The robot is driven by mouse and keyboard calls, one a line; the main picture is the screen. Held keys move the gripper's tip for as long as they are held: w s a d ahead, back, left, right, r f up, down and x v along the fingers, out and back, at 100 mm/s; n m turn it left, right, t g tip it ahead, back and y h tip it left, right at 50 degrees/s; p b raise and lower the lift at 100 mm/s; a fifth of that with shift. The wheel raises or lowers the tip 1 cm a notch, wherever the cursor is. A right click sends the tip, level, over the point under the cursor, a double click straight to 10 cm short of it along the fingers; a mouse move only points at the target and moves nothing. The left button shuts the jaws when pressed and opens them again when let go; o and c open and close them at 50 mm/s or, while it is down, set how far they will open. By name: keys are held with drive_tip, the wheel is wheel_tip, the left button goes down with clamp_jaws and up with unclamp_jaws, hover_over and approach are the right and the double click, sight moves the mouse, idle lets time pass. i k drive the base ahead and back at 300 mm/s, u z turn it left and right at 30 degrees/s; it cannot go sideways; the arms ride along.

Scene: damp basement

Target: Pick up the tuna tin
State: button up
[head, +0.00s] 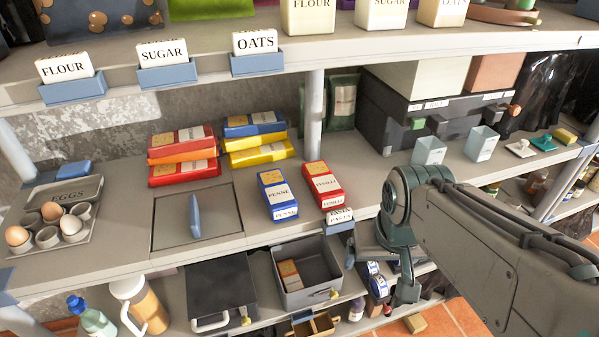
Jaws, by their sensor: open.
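Two small blue tins with pale labels show at the right end of the lower shelf in the head view, an upper one (373,267) and a lower one (380,286). Their print is too small to read, so I cannot tell which is tuna. My gripper (388,273) is open and points down in front of the shelves, close to these tins in the picture. One finger appears just right of them. I cannot tell the depth between finger and tins. My gripper and forearm hide part of the shelf there.
The middle shelf (110,262) overhangs the tins. On it are a blue pasta pack (277,193), a red one (322,184) and an egg tray (88,235). Left of the tins is an open grey drawer box (318,278).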

sight(379, 285)
drive_tip(key=u, duration=3.2)
drive_tip(key=k, duration=1.65)
drive_tip(key=z, duration=1.5)
drive_tip(key=i, duration=0.5)
drive_tip(key=z, duration=0.05)
